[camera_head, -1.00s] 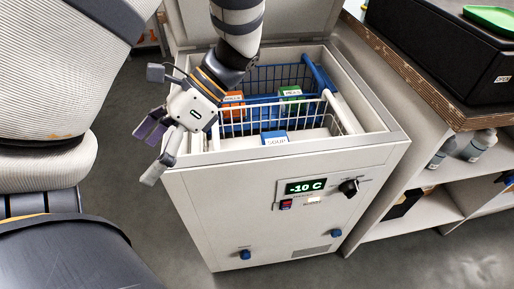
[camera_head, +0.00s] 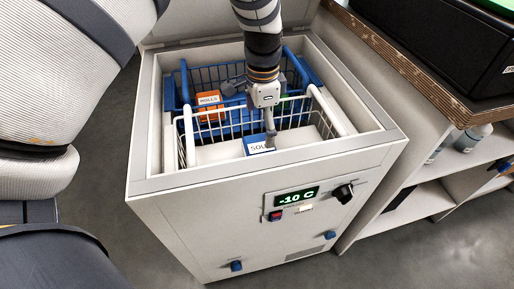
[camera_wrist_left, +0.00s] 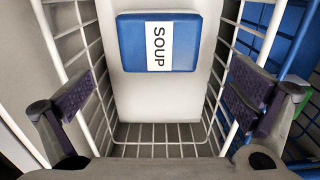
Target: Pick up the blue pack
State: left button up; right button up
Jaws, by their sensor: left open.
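The blue pack (camera_head: 256,148), with a white SOUP label, lies in the white wire basket (camera_head: 190,150) at the front of the open freezer. In the left wrist view the blue pack (camera_wrist_left: 132,42) lies flat on a pale surface, near the top middle. The pack appears beyond the fingertips. My right gripper is not in view.
A blue wire basket (camera_head: 172,92) behind holds an orange pack (camera_head: 208,99) labelled ROLLS. A green pack (camera_wrist_left: 296,97) is partly hidden there. The freezer rim (camera_head: 160,184) surrounds both baskets. A wooden-edged counter (camera_head: 440,98) with bottles on its shelf stands at the right.

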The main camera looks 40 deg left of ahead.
aim_at(261, 147)
pick_arm(q)
notch_tip(261, 147, down, 10)
jog(key=shift+s+r+b, duration=0.1)
jog(key=shift+b, duration=0.25)
jog(key=shift+r, duration=0.1)
jog(key=c, duration=1.2)
notch_tip(261, 147, up, 10)
jog(key=shift+r+p, duration=0.1)
jog(key=shift+p, duration=0.5)
